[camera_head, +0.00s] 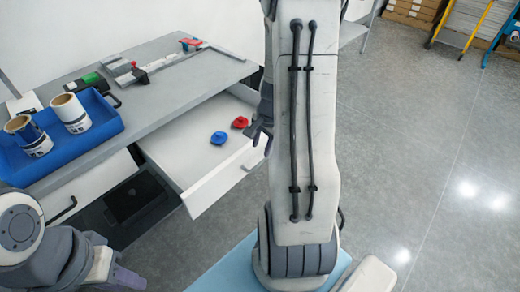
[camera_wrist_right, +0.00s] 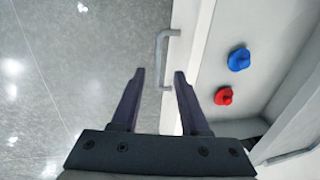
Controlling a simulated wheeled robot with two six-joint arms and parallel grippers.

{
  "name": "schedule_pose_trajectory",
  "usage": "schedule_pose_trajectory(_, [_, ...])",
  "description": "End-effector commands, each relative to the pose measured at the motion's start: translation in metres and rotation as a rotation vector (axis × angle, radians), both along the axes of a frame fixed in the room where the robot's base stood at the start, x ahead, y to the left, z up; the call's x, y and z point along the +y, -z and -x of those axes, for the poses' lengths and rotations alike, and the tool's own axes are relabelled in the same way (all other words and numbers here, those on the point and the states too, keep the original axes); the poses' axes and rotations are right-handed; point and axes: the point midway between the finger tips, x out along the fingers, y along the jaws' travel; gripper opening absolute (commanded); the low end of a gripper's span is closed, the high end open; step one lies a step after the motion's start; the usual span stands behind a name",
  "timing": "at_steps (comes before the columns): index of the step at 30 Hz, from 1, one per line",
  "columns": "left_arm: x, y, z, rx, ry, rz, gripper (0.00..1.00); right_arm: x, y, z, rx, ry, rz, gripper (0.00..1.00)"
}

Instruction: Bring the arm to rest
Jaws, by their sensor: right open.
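My right arm stands upright through the middle of the head view. Its gripper (camera_head: 262,135) shows partly at the arm's left edge, beside the front of an open white drawer (camera_head: 186,142). In the right wrist view my right gripper (camera_wrist_right: 159,74) is open, its two dark fingers apart. The drawer's grey handle (camera_wrist_right: 162,48) appears ahead of and between the fingertips; I cannot tell the depth between them. Nothing is held. My left gripper (camera_head: 126,278) is at the bottom left of the head view, partly cut off, its opening unclear.
A blue knob-like piece (camera_head: 218,138) and a red one (camera_head: 240,122) lie in the drawer. A blue tray (camera_head: 105,128) with two rolls (camera_head: 70,112) sits on the grey desk (camera_head: 165,100). A trimmer-like tool (camera_head: 165,66) lies behind. Open floor (camera_head: 430,170) is at right.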

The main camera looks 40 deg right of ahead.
Motion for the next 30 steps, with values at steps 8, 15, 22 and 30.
schedule_pose_trajectory(8, [0.000,-0.004,0.000,0.000,0.000,0.000,0.35,0.000,-0.014,0.003,0.001,0.000,0.000,0.45])
schedule_pose_trajectory(15, [0.000,-0.004,0.000,0.000,0.000,0.000,0.35,0.000,-0.014,0.003,0.001,0.000,0.000,0.45])
schedule_pose_trajectory(22, [0.000,-0.004,0.000,0.000,0.000,0.000,0.35,0.000,-0.014,0.003,0.001,-0.001,0.000,0.45])
schedule_pose_trajectory(30, [0.000,-0.021,0.000,0.000,0.000,0.000,0.35,0.078,-0.057,-0.020,-0.003,-0.336,0.013,0.45])
